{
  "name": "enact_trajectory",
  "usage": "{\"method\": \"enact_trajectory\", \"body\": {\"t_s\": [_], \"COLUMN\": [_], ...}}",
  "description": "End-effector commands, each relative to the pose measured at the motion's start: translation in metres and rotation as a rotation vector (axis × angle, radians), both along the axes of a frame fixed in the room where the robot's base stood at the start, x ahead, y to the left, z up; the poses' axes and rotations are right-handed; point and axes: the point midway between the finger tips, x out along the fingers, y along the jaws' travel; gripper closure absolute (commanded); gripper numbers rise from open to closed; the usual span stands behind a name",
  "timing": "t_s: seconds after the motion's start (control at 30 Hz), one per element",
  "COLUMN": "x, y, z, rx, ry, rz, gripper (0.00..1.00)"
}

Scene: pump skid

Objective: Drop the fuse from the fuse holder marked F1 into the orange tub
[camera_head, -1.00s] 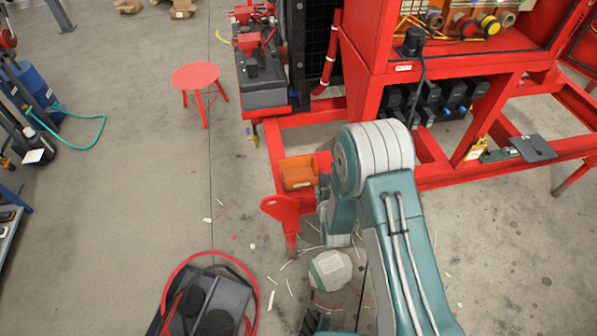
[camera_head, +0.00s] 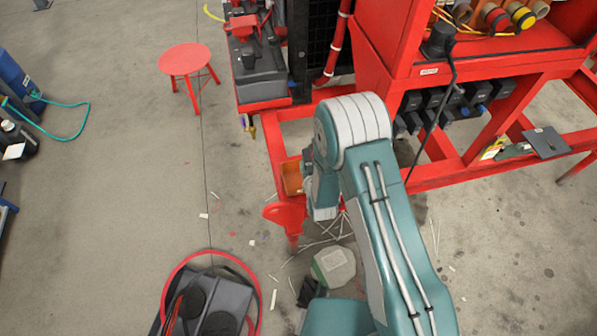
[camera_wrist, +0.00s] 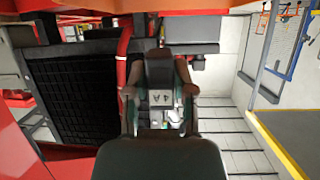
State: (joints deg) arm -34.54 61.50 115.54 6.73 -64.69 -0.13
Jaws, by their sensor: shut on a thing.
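In the wrist view my gripper (camera_wrist: 160,88) is shut on a dark block, apparently the fuse (camera_wrist: 160,70), with a pale lettered label on its face. A finger presses on each side of it. In the head view the orange tub (camera_head: 291,178) sits on the red frame's left end. My arm's wrist is close beside it on the right and covers its right part. My fingers and the fuse are hidden in the head view. I cannot tell whether the fuse is over the tub. I cannot make out the holder marked F1.
The red skid (camera_head: 440,175) fills the right side, with black boxes (camera_head: 440,100) under its cabinet. A red stool (camera_head: 186,62) stands at the left. A pale container (camera_head: 333,266) and scattered strips lie on the floor below. Open floor is at the left.

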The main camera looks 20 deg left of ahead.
Motion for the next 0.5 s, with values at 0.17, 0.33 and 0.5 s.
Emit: {"method": "enact_trajectory", "body": {"t_s": [0.17, 0.33, 0.5], "x": [0.0, 0.0, 0.0], "y": [-0.001, 0.003, 0.003], "z": [-0.023, -0.043, -0.053], "rx": [-0.002, -0.007, -0.006], "ry": [0.002, 0.001, 0.0], "rz": [-0.002, 0.0, 0.0], "gripper": [1.0, 1.0, 1.0]}}
